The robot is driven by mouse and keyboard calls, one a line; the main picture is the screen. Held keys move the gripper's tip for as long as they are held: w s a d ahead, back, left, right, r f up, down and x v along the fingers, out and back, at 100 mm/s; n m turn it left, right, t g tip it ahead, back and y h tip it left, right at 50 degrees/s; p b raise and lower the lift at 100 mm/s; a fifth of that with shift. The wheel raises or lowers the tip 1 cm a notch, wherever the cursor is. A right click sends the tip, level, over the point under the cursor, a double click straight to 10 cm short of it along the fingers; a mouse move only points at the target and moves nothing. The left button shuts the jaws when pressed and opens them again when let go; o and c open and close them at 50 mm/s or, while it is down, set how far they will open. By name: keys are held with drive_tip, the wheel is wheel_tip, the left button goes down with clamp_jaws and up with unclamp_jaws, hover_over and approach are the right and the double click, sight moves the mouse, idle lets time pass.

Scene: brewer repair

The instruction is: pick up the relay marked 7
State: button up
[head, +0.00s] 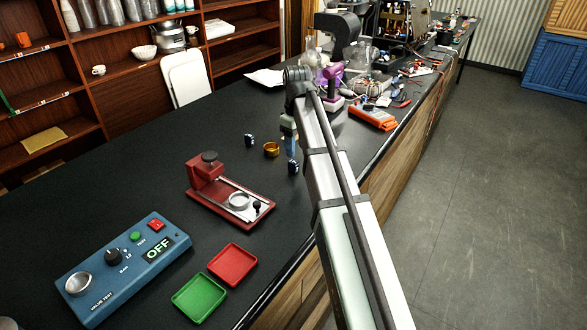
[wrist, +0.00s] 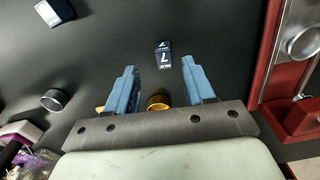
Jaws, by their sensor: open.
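The relay marked 7 (wrist: 163,54) is a small dark navy block with a white 7 on its face. In the wrist view it lies on the black bench top, just beyond the fingertips and roughly midway between them. In the head view my gripper (head: 290,142) points down over the bench, partly hidden by my arm. A small dark block (head: 292,167) just below it appears to be this relay; its marking is too small to read there.
A brass ring (head: 271,149) and another dark block (head: 249,140) are close by. A red fixture (head: 232,200) stands nearer, beside the blue valve tester (head: 125,270) and trays.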

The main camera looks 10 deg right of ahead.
sight(293, 161)
drive_tip(key=shift+w+a+f, duration=0.1)
drive_tip(key=shift+a+f, duration=0.05)
drive_tip(key=shift+f, duration=0.75)
drive_tip(key=shift+w+a+f, duration=0.1)
drive_tip(key=shift+a+f, duration=0.05)
drive_tip(key=shift+f, duration=0.7)
drive_tip(key=shift+a+f, duration=0.15)
drive_tip(key=shift+f, duration=0.75)
drive_tip(key=shift+c, duration=0.3)
clamp_jaws()
